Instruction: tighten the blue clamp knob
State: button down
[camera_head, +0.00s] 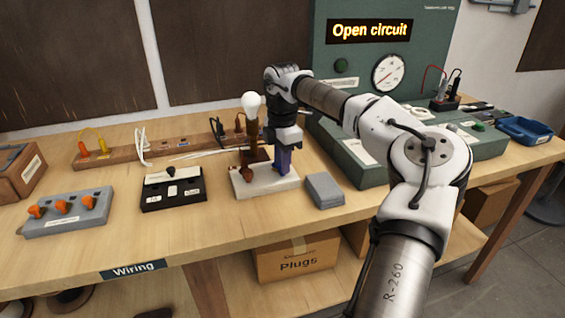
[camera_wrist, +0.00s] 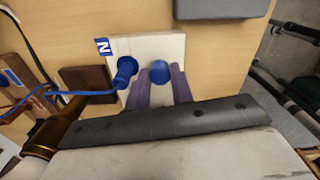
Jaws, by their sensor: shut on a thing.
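The blue clamp knob (camera_wrist: 158,70) is a round blue ball on a white terminal block (camera_wrist: 172,45) with a blue N label. My gripper (camera_wrist: 160,77) has purple fingers on either side of the knob, shut on it. A blue wire (camera_wrist: 80,93) runs from the left into a blue sleeve (camera_wrist: 125,71) on the block, just left of the knob. In the head view my gripper (camera_head: 281,165) points straight down over the right part of the white block (camera_head: 262,188); its fingers hide the knob there.
The lamp with a white bulb (camera_head: 251,103) stands close behind and left of my gripper. A grey box (camera_head: 325,190) lies to the right. A black switch box (camera_head: 173,190) lies to the left. The green tester panel (camera_head: 345,150) reads "Open circuit".

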jog(key=m+b, duration=0.1)
jog(key=m, duration=0.6)
jog(key=shift+r+b, duration=0.1)
jog(key=shift+b, duration=0.2)
dwell(0.3)
jog(key=c, duration=1.5)
grip_release()
notch_tip(320, 180, up, 14)
